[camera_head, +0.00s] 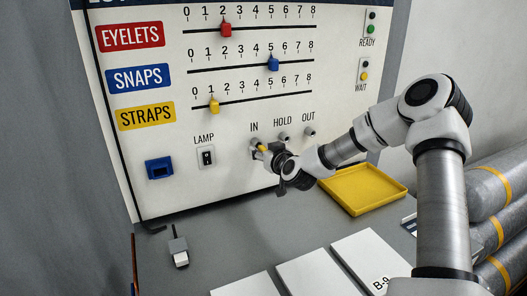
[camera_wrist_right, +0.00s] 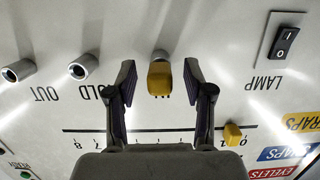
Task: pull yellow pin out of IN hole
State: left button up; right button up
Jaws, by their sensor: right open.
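The yellow pin (camera_head: 262,148) sits in the IN hole on the white panel. In the right wrist view the yellow pin (camera_wrist_right: 159,78) shows between my fingers, with the metal IN socket (camera_wrist_right: 160,55) behind it. My right gripper (camera_head: 259,152) is at the IN hole in the head view. Its fingers are open on either side of the pin, with a gap visible on both sides in the wrist view (camera_wrist_right: 158,68). The empty HOLD socket (camera_head: 284,138) and OUT socket (camera_head: 309,131) are to the right. My left gripper is not in view.
A yellow tray (camera_head: 363,188) lies on the grey table below the panel. White cards (camera_head: 318,276) lie in front. Grey cylinders (camera_head: 487,195) are stacked at the right. A lamp switch (camera_head: 206,157) and a blue socket (camera_head: 159,168) are left of the IN hole.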

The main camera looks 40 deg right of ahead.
jog(key=c, duration=0.4)
jog(key=shift+w+f, duration=0.1)
grip_shut()
jog(key=p+v, duration=0.3)
jog(key=v, duration=0.1)
jog(key=f+p+v, duration=0.1)
jog(key=p, duration=0.1)
jog(key=shift+s+a+p, duration=0.1)
jog(key=shift+s+p, duration=0.2)
jog(key=shift+s, duration=0.2)
dwell(0.4)
